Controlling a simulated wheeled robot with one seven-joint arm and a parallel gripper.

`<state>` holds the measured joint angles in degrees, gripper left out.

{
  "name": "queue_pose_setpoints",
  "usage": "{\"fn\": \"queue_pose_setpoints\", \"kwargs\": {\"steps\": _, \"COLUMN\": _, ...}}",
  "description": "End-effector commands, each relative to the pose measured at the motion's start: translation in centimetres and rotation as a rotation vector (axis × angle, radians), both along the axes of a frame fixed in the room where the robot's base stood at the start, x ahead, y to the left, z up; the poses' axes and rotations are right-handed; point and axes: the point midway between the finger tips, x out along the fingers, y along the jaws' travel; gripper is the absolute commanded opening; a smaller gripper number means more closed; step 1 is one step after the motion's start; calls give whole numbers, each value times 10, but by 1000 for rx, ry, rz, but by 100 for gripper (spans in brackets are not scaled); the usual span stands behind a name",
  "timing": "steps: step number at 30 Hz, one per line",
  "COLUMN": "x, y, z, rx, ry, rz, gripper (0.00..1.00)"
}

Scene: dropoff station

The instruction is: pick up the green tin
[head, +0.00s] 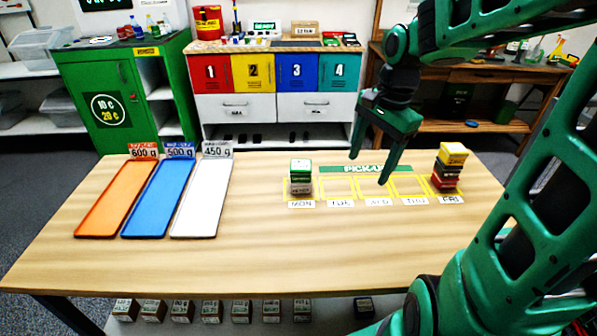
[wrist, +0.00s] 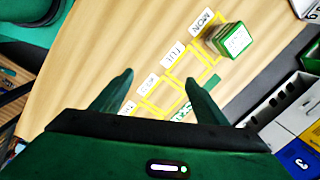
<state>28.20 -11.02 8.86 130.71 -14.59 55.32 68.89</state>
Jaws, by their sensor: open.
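The green tin (head: 300,166) has a pale label on top and tops a short stack on the MON square. A darker tin with a white label (head: 300,187) is under it. In the wrist view the green tin (wrist: 235,39) is at the upper right, beyond my fingers. My gripper (head: 368,169) is open and empty above the middle pick-up squares, to the right of the green tin and apart from it. In the wrist view its two fingers (wrist: 159,77) are spread with only table and yellow squares between them.
On the FRI square stands a taller stack with a yellow tin (head: 453,152) on top. The squares between MON and FRI look empty. Empty orange (head: 115,200), blue (head: 157,200) and white (head: 200,200) trays lie at the left. The table's front middle is clear.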

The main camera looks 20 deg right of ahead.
Motion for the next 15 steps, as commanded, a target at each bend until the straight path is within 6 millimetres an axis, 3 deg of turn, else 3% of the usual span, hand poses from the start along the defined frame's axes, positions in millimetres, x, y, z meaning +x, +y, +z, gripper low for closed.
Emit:
{"fn": "queue_pose_setpoints", "kwargs": {"steps": 6, "x": 64, "y": 37, "z": 4, "rx": 149, "ry": 16, "rz": -290, "gripper": 67}}
{"fn": "queue_pose_setpoints", "kwargs": {"steps": 10, "x": 90, "y": 59, "z": 9, "rx": 240, "ry": 41, "rz": -431, "gripper": 67}}
{"fn": "queue_pose_setpoints", "kwargs": {"steps": 15, "x": 110, "y": 76, "z": 15, "rx": 317, "ry": 74, "rz": -550, "gripper": 67}}
